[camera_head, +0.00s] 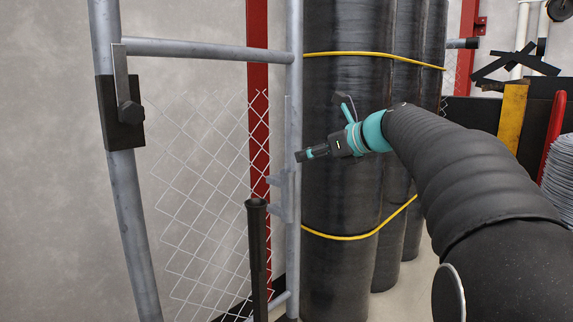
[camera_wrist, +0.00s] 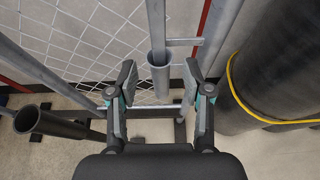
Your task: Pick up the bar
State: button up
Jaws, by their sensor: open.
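My gripper (camera_wrist: 161,75) is open there, one finger to each side of this end in the picture. The fingers look apart from the tube; the depth between them is unclear. In the head view my gripper (camera_head: 303,155) points left, close to the grey upright (camera_head: 294,100) of the fence frame. I cannot tell there whether it overlaps the frame or stands in front of it.
A dark hollow post (camera_head: 257,250) stands left of the gripper; its open top shows in the wrist view (camera_wrist: 28,119). Chain-link mesh (camera_head: 200,200) hangs behind the frame. Tall dark rolls with yellow bands (camera_head: 335,130) stand behind, to the right. Another grey frame post (camera_head: 128,220) stands left.

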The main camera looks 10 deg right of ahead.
aim_at(288, 159)
jog(key=b+x, duration=0.1)
jog(key=x, duration=0.7)
jog(key=shift+a+r, duration=0.1)
jog(key=shift+a, duration=0.1)
jog(key=shift+r, duration=0.1)
grip_shut()
